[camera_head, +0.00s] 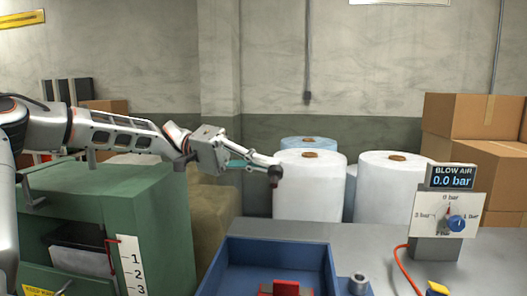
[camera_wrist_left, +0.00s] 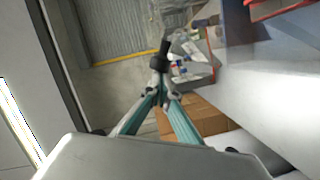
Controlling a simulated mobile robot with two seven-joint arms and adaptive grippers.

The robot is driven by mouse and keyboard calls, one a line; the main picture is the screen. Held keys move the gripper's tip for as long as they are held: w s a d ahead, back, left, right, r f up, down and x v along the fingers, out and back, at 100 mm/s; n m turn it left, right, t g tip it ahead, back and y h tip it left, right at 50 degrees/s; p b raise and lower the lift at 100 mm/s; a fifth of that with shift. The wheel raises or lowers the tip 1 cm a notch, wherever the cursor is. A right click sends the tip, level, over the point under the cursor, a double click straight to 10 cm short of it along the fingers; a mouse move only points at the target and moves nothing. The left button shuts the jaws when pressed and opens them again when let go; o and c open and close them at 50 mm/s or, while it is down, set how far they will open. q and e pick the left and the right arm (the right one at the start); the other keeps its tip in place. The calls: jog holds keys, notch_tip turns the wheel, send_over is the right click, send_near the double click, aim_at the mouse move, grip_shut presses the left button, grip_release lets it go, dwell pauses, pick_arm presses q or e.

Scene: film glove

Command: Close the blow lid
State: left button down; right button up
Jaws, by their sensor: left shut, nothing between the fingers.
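No part that I can clearly identify as the blow lid shows in either view. The blow air unit (camera_head: 447,212) stands on the grey bench at the right, with a display reading 0.0 bar and a blue knob (camera_head: 456,222). My left gripper (camera_head: 275,174) is shut and empty, held in the air before the white rolls and above the far edge of the blue tray. Its closed fingertips also show in the left wrist view (camera_wrist_left: 160,62). My right gripper is not in view.
A green cabinet (camera_head: 130,205) with an open front stands at the left, under my left arm. A blue tray (camera_head: 335,262) holds a red part (camera_head: 286,288). A red hose (camera_head: 404,268) lies on the bench (camera_head: 375,240). White rolls (camera_head: 310,190) and cardboard boxes (camera_head: 470,117) stand behind.

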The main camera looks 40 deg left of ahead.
aim_at(263, 201)
pick_arm(q)
jog(key=s, duration=0.1)
jog(key=s+d+m+p, duration=0.1)
jog(key=s+p, duration=0.1)
jog(key=shift+s+d+r+m+y, duration=0.1)
jog(key=shift+d+r+m+y, duration=0.2)
jog(key=shift+d+r+m, duration=0.1)
jog(key=s+d+f+m+t+y+p, duration=0.1)
jog(key=s+d+f+m+y+p, duration=0.1)
jog(key=s+d+f+m+p, duration=0.2)
jog(key=shift+s+f+m+t+p, duration=0.4)
jog(key=shift+s+f+m+p, duration=0.75)
jog(key=shift+p, duration=1.15)
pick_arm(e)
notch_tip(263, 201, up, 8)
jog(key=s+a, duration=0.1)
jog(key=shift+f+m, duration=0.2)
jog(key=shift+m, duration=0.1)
pick_arm(q)
jog(key=shift+s+f+n, duration=0.1)
jog(key=shift+f+n, duration=0.1)
jog(key=shift+n, duration=0.05)
